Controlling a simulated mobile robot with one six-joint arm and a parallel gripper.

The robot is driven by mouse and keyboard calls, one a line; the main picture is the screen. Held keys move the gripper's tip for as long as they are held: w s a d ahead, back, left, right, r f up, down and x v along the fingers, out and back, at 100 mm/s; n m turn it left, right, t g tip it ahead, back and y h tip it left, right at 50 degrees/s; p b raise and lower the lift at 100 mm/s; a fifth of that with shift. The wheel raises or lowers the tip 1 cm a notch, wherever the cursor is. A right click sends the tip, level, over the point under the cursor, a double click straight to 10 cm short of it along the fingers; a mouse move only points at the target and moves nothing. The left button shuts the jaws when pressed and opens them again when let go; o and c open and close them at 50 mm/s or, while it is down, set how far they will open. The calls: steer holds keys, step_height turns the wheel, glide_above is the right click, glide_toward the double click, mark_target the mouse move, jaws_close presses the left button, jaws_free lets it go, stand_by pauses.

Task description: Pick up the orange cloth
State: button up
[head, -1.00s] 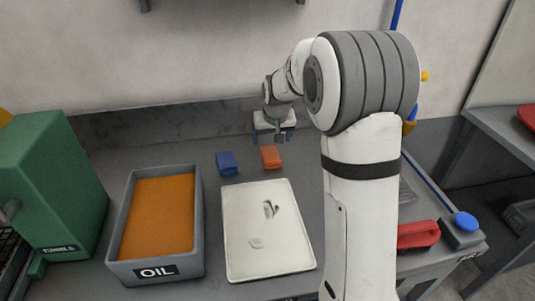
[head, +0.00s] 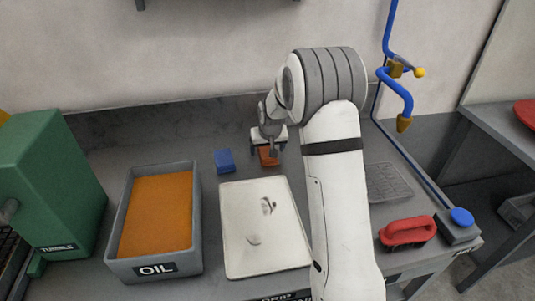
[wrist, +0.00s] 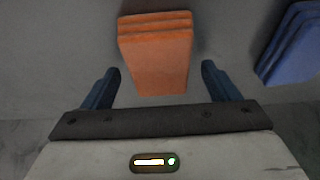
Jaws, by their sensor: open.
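The folded orange cloth (head: 268,158) lies on the grey bench behind the white tray, partly hidden by my gripper in the head view. In the wrist view the orange cloth (wrist: 157,55) shows as a layered block just beyond the fingertips, roughly centred between them. My gripper (head: 267,146) is open and empty, above and close to the cloth. In the wrist view its two blue fingers (wrist: 160,72) stand apart, one on each side of the cloth's near end. Whether they touch the cloth I cannot tell, but gaps show on both sides.
A folded blue cloth (head: 224,160) lies left of the orange one; it also shows in the wrist view (wrist: 292,43). The white tray (head: 240,265) and grey OIL bin (head: 195,235) are in front. A red-handled tool (head: 408,231) and blue button box (head: 461,222) are right.

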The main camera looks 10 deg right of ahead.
mark_target(267, 150)
steer(key=shift+f+b, duration=0.25)
steer(key=shift+b, duration=0.05)
stand_by(0.4)
steer(key=c, duration=1.1)
steer(key=shift+r+p, duration=0.35)
steer(key=shift+r, duration=0.3)
steer(key=shift+c, duration=0.2)
step_height(267, 150, up, 9)
steer(key=shift+r, duration=0.15)
steer(key=o, duration=0.5)
steer(key=c, duration=0.3)
